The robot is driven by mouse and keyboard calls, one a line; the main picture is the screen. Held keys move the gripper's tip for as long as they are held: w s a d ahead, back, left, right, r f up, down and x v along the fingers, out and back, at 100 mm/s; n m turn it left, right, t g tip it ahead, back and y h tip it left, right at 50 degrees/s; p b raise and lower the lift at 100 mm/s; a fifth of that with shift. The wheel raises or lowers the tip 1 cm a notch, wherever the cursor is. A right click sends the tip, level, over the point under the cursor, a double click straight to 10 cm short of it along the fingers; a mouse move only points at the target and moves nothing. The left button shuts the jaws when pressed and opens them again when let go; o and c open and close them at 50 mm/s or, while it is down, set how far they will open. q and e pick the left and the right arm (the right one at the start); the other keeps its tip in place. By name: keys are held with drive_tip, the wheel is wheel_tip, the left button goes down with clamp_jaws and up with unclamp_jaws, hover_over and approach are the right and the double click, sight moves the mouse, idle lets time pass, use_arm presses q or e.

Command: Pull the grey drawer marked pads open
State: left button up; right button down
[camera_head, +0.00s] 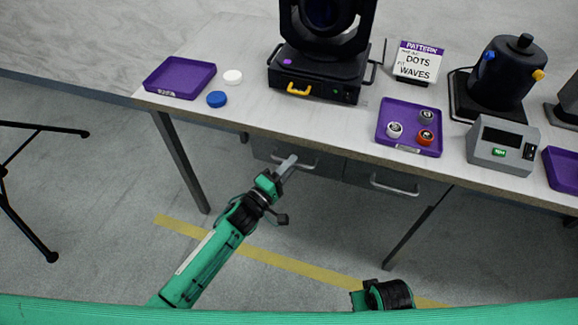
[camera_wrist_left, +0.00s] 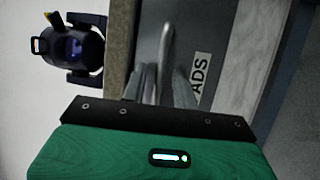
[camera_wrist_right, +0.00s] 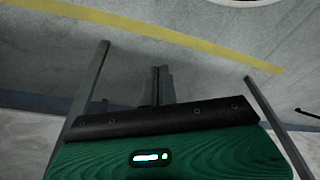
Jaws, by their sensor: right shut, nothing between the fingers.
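The grey drawer marked pads (camera_head: 325,166) hangs under the tabletop, left of a second grey drawer; its front looks closed. It also shows in the left wrist view (camera_wrist_left: 190,35), where the label (camera_wrist_left: 201,75) reads "ADS", its first letter hidden by a finger. Its bar handle (camera_wrist_left: 167,45) lies between the fingers of my left gripper (camera_wrist_left: 167,82). These fingers stand apart on either side of the handle; contact is not clear. In the head view my left gripper (camera_head: 287,165) is at the drawer front. My right gripper (camera_wrist_right: 162,85) is shut and empty above the floor.
The second drawer (camera_head: 395,184) has its own handle. The table (camera_head: 245,112) bears purple trays, a black stage light (camera_head: 318,75), a sign and a grey device. Table legs stand on both sides. A black stand (camera_head: 35,150) is at the left. Floor below the drawers is clear.

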use_arm(q)
clamp_jaws()
